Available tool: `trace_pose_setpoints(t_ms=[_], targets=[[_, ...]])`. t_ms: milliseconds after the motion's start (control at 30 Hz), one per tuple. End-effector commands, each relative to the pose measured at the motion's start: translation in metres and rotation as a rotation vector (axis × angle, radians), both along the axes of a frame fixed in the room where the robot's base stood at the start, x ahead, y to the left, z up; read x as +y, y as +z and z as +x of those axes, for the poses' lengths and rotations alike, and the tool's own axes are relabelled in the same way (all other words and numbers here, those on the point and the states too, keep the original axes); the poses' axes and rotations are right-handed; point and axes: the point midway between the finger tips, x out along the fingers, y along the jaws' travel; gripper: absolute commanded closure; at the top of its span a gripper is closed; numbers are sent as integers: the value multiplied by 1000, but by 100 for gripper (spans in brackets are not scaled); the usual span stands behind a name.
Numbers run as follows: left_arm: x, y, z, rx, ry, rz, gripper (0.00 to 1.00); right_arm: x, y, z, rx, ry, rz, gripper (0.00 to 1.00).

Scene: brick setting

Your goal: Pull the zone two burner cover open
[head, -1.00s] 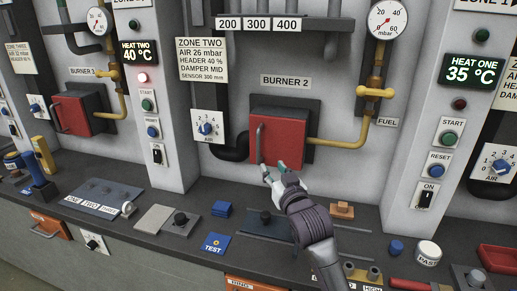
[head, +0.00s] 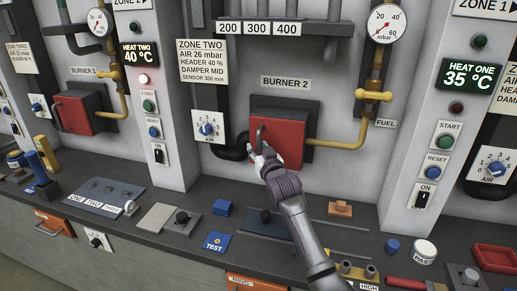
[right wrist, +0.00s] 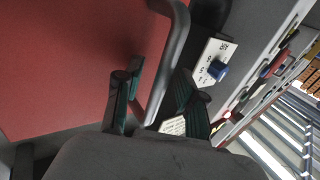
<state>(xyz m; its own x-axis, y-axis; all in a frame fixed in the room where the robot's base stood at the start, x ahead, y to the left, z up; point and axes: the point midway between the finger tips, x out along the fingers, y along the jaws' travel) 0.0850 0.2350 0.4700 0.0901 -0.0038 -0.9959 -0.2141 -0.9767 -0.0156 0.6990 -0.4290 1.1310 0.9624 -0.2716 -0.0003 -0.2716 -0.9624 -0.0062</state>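The zone two burner cover (head: 285,138) is a red box front under the BURNER 2 label, and it looks closed. Its grey bar handle (head: 259,136) stands upright near the cover's left edge. My right gripper (head: 258,152) is at the lower part of this handle. In the right wrist view the red cover (right wrist: 70,60) fills the left side. The handle (right wrist: 180,35) runs down between the two dark green fingers of my right gripper (right wrist: 161,72). The fingers are spread around the bar, the right one close to it. My left gripper is not in view.
The AIR dial (head: 207,127) is on the wall left of the cover. A yellow pipe (head: 350,143) runs to the right. A dark counter (head: 180,205) with small blocks and plates lies below. Wall pillars stand on both sides.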

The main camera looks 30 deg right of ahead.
Motion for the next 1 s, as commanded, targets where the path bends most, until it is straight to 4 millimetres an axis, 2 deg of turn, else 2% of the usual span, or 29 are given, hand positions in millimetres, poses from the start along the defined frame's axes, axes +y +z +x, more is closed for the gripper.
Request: trace_pose_setpoints(t_ms=[133, 367, 400, 1000], targets=[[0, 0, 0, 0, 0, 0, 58, 0, 0, 0, 0, 0, 0, 61], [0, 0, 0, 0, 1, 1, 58, 0, 0, 0, 0, 0, 0, 97], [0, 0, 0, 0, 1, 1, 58, 0, 0, 0, 0, 0, 0, 100], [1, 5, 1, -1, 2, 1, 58, 2, 0, -6, 4, 46, -5, 100]])
